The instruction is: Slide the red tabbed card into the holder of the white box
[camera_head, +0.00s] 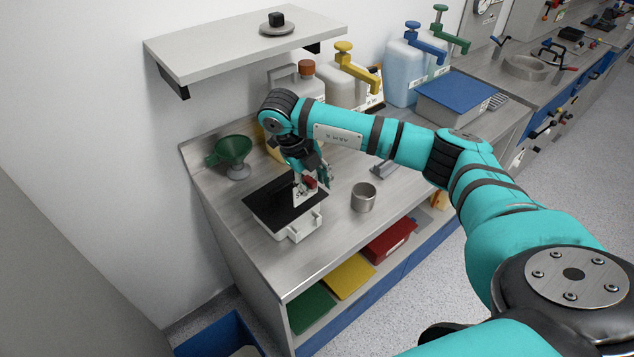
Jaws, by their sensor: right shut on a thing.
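The white box (302,230) sits on the steel bench and has a black top panel. A pale slotted part sticks out at its front right side, but I cannot make out clearly which part is the holder. My right gripper (316,178) is over the right part of the box, shut on the red tabbed card (309,182). The card's red tab shows at the fingers, with a pale printed face (302,197) below it. I cannot tell whether the card touches the box. My left gripper is not in view.
A metal cup (363,197) stands right of the box. A green funnel (232,152) stands at the back left. A wall shelf (245,48) overhangs the bench. Jugs (348,85) and a blue-topped box (461,94) stand behind my arm. Bare bench lies in front.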

